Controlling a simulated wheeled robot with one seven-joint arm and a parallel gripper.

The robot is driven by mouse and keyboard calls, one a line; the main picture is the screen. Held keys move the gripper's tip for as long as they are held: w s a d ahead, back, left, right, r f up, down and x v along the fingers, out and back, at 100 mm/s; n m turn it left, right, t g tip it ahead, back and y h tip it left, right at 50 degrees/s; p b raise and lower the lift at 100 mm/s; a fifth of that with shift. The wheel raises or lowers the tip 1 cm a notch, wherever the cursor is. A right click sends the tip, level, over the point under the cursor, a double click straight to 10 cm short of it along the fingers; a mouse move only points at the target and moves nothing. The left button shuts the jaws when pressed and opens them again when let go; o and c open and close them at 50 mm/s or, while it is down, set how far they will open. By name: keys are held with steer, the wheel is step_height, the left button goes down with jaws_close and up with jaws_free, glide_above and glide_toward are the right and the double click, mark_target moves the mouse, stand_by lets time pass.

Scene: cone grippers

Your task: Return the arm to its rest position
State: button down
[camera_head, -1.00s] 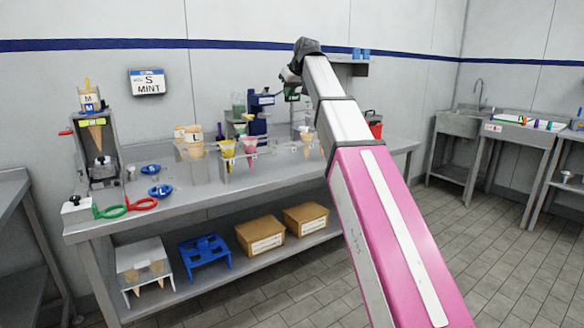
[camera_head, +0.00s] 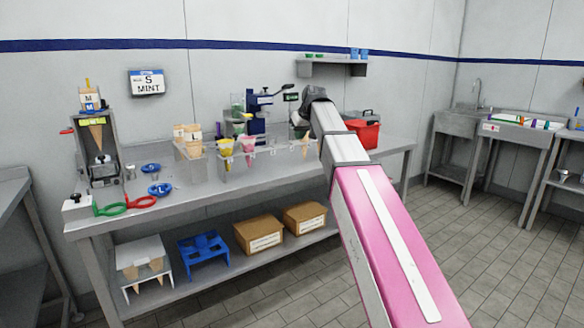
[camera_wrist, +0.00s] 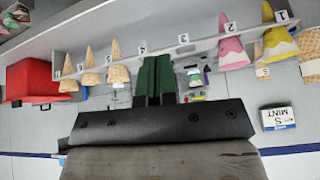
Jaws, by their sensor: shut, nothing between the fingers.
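My arm reaches from the lower right of the head view toward the workbench (camera_head: 240,185), with its dark wrist (camera_head: 314,97) near the bench's back right part. In the wrist view, which looks upside down, the green fingers of my gripper (camera_wrist: 156,80) are together with nothing between them. In the head view the fingers are mostly hidden around the wrist. The cones in the holder, including a yellow cone (camera_wrist: 279,42) and a pink cone (camera_wrist: 232,50), appear beyond the fingers, apart from them.
A red box (camera_head: 362,134) stands right of my wrist, and a blue machine (camera_head: 257,118) to its left. A wall shelf (camera_head: 330,68) hangs above. A plain cone (camera_head: 305,147) stands close to my wrist. Brown boxes (camera_head: 258,234) sit on the lower shelf. The floor at right is clear.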

steer(key=s+d+f+m+g+h, duration=0.1)
steer(key=s+d+f, duration=0.2)
steer(key=f, duration=0.6)
steer(key=s+d+f+m+g, duration=0.1)
steer(key=s+d+f, duration=0.25)
steer(key=f, duration=0.65)
steer(key=s+d+f+m+g+h, duration=0.15)
steer(key=s+f, duration=0.25)
steer(key=f, duration=0.5)
steer(key=s+d+f+m+g, duration=0.1)
steer(key=s+d+f, duration=0.3)
steer(key=s+f, duration=0.5)
steer(key=s+d+f+g, duration=0.1)
steer(key=s+d+f, duration=0.3)
steer(key=s+f, duration=0.5)
steer(key=shift+s+f+m+h, duration=0.15)
steer(key=shift+f+m+h, duration=0.2)
steer(key=shift+f, duration=0.55)
